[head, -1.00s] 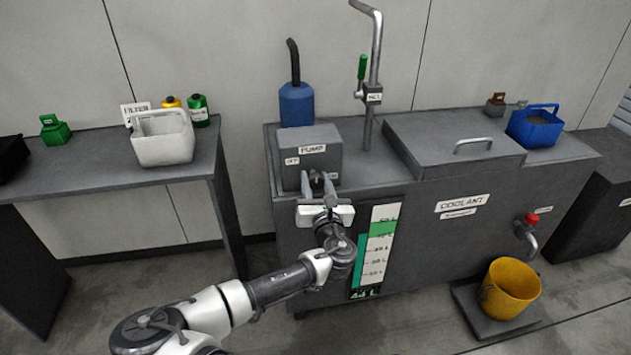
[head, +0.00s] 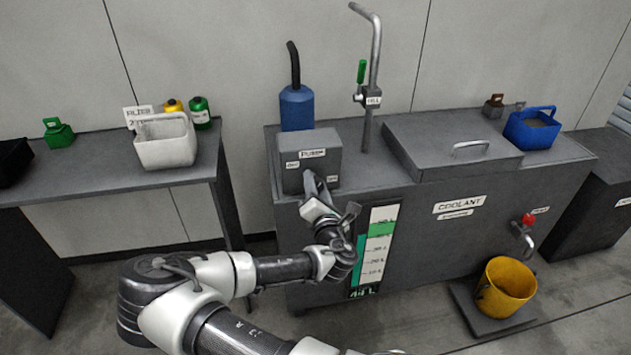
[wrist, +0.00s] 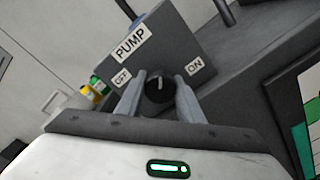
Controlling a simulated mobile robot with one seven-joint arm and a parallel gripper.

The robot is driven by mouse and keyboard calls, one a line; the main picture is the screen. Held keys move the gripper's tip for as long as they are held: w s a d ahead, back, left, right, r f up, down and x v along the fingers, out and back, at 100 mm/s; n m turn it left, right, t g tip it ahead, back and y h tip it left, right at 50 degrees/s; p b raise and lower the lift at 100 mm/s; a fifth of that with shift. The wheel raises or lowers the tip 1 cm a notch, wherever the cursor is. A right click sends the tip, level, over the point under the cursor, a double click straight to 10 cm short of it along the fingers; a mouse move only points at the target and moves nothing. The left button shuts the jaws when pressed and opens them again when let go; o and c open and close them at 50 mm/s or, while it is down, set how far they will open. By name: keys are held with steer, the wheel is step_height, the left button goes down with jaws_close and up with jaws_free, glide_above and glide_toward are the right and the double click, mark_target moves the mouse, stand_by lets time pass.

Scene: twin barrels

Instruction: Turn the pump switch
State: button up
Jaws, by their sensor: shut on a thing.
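The pump box (head: 312,160) is a dark grey block on the left end of the coolant tank, with PUMP, OFF and ON labels on its front. Its switch is a round black knob (wrist: 159,87) with a light pointer mark, seen in the wrist view between the OFF label (wrist: 122,77) on the left and the ON label (wrist: 195,66) on the right. My gripper (wrist: 158,90) is shut on the knob, one finger on each side. In the head view my gripper (head: 314,185) is at the box's front and hides the knob. The wrist view is tilted.
The coolant tank (head: 510,190) carries a level gauge (head: 375,250), a lid and a fill pipe with a green handle (head: 362,71). A blue pump motor (head: 297,106) stands behind the box. A yellow bucket (head: 505,287) stands below the red-handled tap (head: 528,220).

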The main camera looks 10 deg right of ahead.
steer(key=m+p, duration=0.1)
steer(key=m, duration=0.3)
steer(key=shift+m, duration=0.3)
steer(key=m, duration=0.5)
steer(key=shift+f, duration=0.15)
steer(key=shift+m, duration=0.3)
steer(key=o, duration=1)
steer(key=shift+o, duration=0.2)
steer(key=shift+s, duration=0.1)
steer(key=s+p, duration=0.3)
steer(key=s, duration=1.4)
steer(key=shift+s+r, duration=0.15)
steer(key=shift+r, duration=0.15)
